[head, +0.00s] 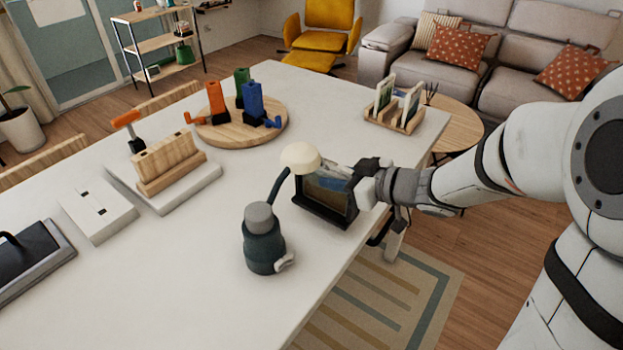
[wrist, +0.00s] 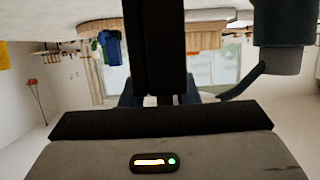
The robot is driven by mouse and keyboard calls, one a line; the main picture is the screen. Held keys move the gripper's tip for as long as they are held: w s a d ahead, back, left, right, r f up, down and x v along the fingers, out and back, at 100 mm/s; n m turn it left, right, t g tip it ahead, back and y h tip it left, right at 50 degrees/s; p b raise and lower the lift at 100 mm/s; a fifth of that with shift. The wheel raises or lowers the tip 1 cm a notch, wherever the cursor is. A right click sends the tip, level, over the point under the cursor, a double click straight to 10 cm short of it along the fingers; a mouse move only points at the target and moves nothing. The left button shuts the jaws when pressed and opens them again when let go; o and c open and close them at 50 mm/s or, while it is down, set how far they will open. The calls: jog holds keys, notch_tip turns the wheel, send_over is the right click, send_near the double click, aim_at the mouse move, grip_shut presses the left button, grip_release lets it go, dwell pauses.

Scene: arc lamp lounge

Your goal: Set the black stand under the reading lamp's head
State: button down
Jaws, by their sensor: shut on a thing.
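The black stand (head: 325,215) is a dark frame with a bluish, brownish panel, upright at the table's right edge. In the wrist view the stand (wrist: 155,45) is a dark upright bar between my fingers. My gripper (head: 362,186) is shut on its right side; the fingers show partly in the wrist view (wrist: 158,97). The reading lamp (head: 264,245) has a dark teal body, a thin bent neck and a cream head (head: 301,157). The head overlaps the stand's upper left in the picture; I cannot tell if it is directly above. The lamp body also shows in the wrist view (wrist: 284,28).
A round wooden board (head: 275,130) carries blue, green and orange items. A wooden rack (head: 395,125) stands at the far right end. The table's middle (head: 210,225) is clear.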

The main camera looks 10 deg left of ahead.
aim_at(314, 179)
jog(key=a, duration=0.1)
jog(key=w+a, duration=0.1)
jog(key=a, duration=0.1)
jog(key=w+a, duration=0.1)
jog(key=a, duration=0.1)
jog(key=shift+w+a, duration=0.1)
jog(key=shift+a, duration=0.15)
jog(key=shift+f+b, duration=0.3)
jog(key=shift+f, duration=1.4)
jog(key=shift+f, duration=0.15)
jog(key=c, duration=1.1)
grip_release()
jog(key=shift+d+r, duration=0.1)
jog(key=shift+r, duration=0.1)
jog(key=p+v, duration=0.1)
jog(key=v, duration=1)
jog(key=shift+d, duration=0.4)
